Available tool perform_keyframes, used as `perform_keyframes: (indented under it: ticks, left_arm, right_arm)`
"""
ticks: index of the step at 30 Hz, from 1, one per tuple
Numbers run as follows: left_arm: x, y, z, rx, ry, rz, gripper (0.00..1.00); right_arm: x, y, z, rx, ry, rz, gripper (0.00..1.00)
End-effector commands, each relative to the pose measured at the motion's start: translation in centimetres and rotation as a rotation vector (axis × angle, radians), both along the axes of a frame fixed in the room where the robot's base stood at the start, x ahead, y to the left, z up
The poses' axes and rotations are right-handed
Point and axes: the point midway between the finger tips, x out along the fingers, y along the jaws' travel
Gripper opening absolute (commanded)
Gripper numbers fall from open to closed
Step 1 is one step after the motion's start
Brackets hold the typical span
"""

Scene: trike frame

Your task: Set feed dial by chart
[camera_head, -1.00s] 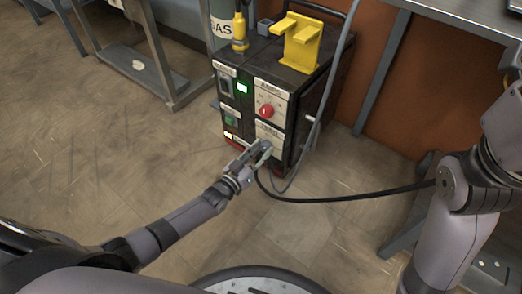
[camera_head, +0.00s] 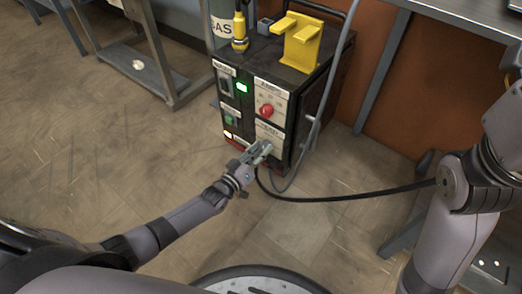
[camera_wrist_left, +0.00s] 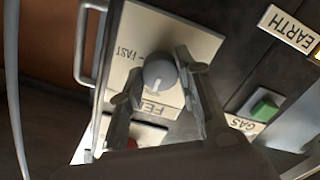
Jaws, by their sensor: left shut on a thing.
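The welding machine (camera_head: 308,115) stands on the floor with its front panels facing me. Its feed panel (camera_wrist_left: 190,40) fills the middle of the left wrist view, turned in the picture, with the words FAST and part of FEED readable. The grey feed dial (camera_wrist_left: 160,74) has a pale line on its face. My left gripper (camera_wrist_left: 163,88) has one finger on each side of the dial and is shut on it. In the head view the left gripper (camera_head: 262,149) covers the dial at the machine's lower front. My right gripper is out of view. I cannot make out a chart.
A red knob (camera_head: 266,110) sits above the feed panel. A green switch (camera_wrist_left: 265,105) is beside it. A yellow holder (camera_head: 300,42) stands on top of the machine. A black cable (camera_head: 350,196) runs right from the lower front.

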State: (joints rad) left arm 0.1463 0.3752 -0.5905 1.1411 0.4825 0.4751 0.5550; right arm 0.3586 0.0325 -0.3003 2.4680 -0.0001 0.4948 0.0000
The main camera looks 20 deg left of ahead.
Motion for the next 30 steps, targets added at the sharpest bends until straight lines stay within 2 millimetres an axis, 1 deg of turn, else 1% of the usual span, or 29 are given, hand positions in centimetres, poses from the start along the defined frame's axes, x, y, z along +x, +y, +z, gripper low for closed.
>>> perform_keyframes:
  ticks: [4, 5, 14, 23, 26, 30]
  left_arm:
    - [-0.1, 0.0, -0.1, 0.002, 0.003, 0.000, 0.03]
    - [-0.1, 0.0, -0.1, 0.002, 0.003, 0.000, 0.31]
    - [0.0, 0.0, -0.1, 0.001, 0.001, 0.000, 0.51]
    - [-0.1, 0.0, 0.0, 0.001, 0.001, 0.000, 0.51]
    - [-0.8, 0.3, -0.1, 0.001, 0.001, 0.000, 0.51]
    - [-3.1, 1.1, -0.2, 0.002, 0.003, 0.000, 0.51]
  right_arm:
    - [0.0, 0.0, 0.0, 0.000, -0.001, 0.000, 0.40]
    - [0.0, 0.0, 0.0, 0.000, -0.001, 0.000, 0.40]
    - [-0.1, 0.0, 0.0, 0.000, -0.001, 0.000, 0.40]
    - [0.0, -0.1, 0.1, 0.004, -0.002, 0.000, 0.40]
    - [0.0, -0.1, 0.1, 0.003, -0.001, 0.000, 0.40]
    - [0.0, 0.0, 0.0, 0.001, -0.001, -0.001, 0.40]
